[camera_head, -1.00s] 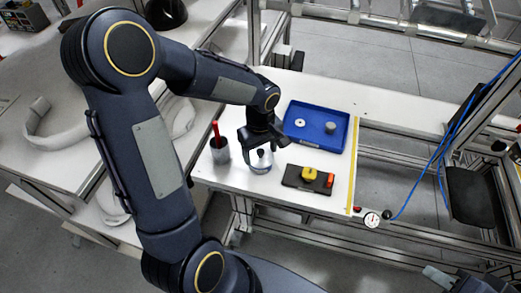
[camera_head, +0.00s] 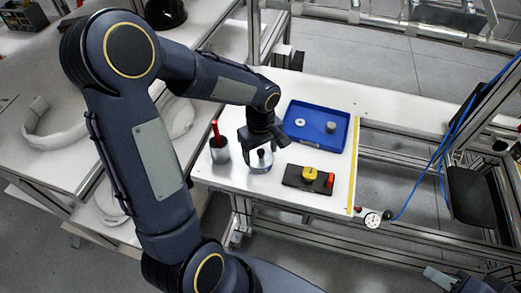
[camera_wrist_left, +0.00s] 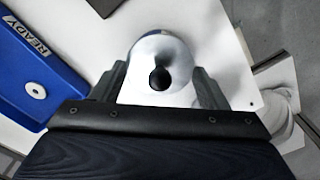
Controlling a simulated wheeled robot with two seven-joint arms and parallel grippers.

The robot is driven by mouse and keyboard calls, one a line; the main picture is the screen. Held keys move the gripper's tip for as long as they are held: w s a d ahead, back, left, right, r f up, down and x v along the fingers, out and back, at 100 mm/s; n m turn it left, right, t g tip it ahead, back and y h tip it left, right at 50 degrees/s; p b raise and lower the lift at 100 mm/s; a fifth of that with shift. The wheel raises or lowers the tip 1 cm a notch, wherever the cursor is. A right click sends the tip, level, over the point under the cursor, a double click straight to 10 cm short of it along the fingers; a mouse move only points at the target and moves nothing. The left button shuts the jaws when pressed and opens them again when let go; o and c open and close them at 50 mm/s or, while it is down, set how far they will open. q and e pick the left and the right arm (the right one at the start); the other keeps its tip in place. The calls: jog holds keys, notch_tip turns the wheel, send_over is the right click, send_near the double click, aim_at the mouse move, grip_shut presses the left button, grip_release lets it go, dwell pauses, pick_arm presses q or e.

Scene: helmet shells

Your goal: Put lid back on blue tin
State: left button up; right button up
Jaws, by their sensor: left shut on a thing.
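A shiny silver round lid with a black knob (camera_wrist_left: 160,50) sits between my left fingers in the left wrist view. My left gripper (camera_head: 262,150) points down over the front left of the white table in the head view, shut on the lid. The knob shows there between the fingers. A small bluish-silver round tin shape (camera_head: 260,169) shows right below it. The lid covers most of the tin, so I cannot tell whether the lid rests on it or is just above. My right gripper is not clearly in view.
A blue tray (camera_head: 318,115) with a white ring and a grey round piece lies behind to the right. A dark board (camera_head: 296,182) with yellow and red parts is close on the right. A grey cup (camera_head: 219,155) with a red item stands close on the left.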

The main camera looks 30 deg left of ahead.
dwell(0.6)
dwell(0.3)
pick_arm(q)
jog(key=o, duration=1)
jog(key=shift+o, duration=0.9)
jog(key=shift+r+p, duration=2.4)
jog(key=shift+r, duration=1.1)
grip_shut()
